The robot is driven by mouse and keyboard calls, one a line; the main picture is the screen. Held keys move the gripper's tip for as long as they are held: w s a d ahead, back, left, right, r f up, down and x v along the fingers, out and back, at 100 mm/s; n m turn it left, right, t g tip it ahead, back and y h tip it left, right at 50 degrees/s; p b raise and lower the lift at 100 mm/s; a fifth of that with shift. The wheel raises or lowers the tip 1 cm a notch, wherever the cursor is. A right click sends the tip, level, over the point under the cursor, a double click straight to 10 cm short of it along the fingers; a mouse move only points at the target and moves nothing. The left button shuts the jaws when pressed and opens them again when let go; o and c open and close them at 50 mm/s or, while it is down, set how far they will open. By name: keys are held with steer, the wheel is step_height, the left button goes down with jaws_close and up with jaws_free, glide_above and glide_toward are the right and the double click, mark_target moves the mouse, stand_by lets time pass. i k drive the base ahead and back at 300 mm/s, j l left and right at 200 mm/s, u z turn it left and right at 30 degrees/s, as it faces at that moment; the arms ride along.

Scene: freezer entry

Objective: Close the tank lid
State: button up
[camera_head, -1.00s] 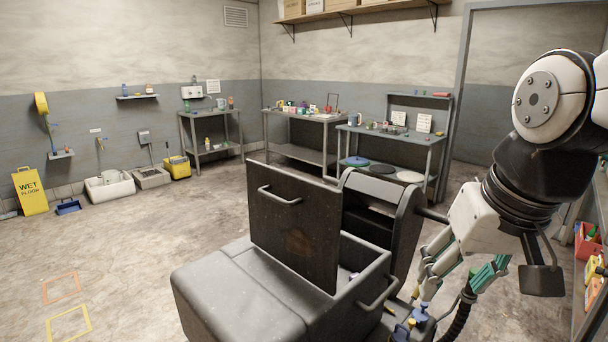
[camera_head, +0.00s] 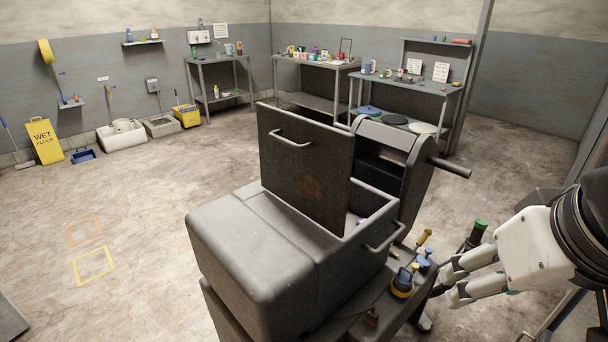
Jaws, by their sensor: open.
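The tank (camera_head: 265,262) is a grey metal box in the middle of the head view. Its lid (camera_head: 300,175) is a dark, rust-stained panel with a bar handle (camera_head: 290,139), and it stands upright, open. Part of the tank's inside shows to the right of the lid, with a second handle (camera_head: 385,237) on the side wall. My gripper (camera_head: 447,284) is at the lower right, open and empty, its fingers pointing left. It is apart from the lid, near the tools at the tank's right side.
A yellow-and-black tool (camera_head: 404,281), a blue knob (camera_head: 425,260) and a green-capped bottle-like item (camera_head: 478,231) sit close to my gripper. A bar (camera_head: 450,167) juts right from the housing behind the tank. Shelving tables (camera_head: 405,88) line the back. The left floor is open.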

mark_target(306, 162)
steer(key=i+u, duration=0.4)
steer(key=i+l+u, duration=0.1)
steer(key=i+u, duration=0.25)
steer(key=k, duration=0.05)
